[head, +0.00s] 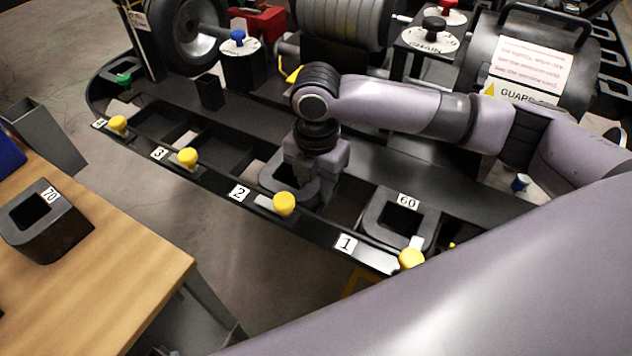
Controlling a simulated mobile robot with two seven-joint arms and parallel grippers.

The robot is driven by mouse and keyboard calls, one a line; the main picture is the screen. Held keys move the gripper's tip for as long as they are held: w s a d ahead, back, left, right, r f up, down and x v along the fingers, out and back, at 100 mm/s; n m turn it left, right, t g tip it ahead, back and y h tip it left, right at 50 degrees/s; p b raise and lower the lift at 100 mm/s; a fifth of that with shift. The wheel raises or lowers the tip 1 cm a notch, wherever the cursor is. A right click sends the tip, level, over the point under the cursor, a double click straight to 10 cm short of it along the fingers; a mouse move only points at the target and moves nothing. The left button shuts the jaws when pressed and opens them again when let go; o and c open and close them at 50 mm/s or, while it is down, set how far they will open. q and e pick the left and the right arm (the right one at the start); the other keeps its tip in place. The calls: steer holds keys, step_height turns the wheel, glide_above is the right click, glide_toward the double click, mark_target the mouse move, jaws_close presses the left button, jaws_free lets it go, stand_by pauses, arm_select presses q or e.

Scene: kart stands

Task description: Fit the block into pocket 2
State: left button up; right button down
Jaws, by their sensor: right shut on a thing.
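My right gripper (312,180) points down over pocket 2 of the long black rail, beside the label 2 (240,192). It is shut on a dark block (276,172) with a hollow middle. The block is at pocket 2, partly hidden by the gripper. I cannot tell whether it sits fully down in the pocket. A yellow knob (285,204) stands at the pocket's front edge. My left gripper is not in view.
A block marked 60 (377,218) sits by label 1 (346,243). A block marked 70 (72,238) stands on the wooden table (120,285). The pockets near label 3 (160,153) look empty. A roller, wheel and guard (500,60) crowd the back.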

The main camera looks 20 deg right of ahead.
steer(key=shift+f, duration=0.1)
steer(key=c, duration=0.8)
jaws_free()
step_height(320, 180, up, 12)
steer(key=shift+r+p, duration=0.15)
steer(key=shift+p, duration=0.15)
